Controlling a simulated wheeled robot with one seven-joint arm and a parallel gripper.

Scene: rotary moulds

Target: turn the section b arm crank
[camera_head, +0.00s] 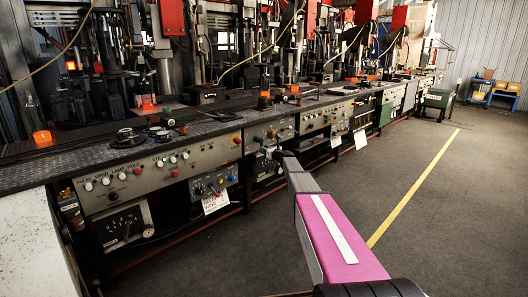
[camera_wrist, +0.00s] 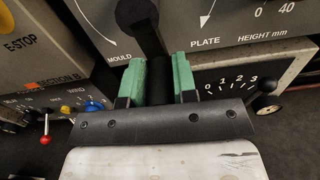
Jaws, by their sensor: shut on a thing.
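My gripper (camera_wrist: 159,65) is shut on the dark handle of a crank (camera_wrist: 148,38), with one green finger on each side. The crank's black arm slants up and left from the fingers to a round black end near the top edge. It sits before a grey panel (camera_wrist: 230,22) marked MOULD, PLATE and HEIGHT mm, with white curved arrows. In the head view my gripper (camera_head: 272,151) is at the front of the bench, small and dark, and the crank is hard to make out there.
Left in the wrist view, a box marked SECTION B (camera_wrist: 60,84) carries knobs and a red-tipped lever (camera_wrist: 46,140). Open floor (camera_head: 440,200) with a yellow line lies right of the bench.

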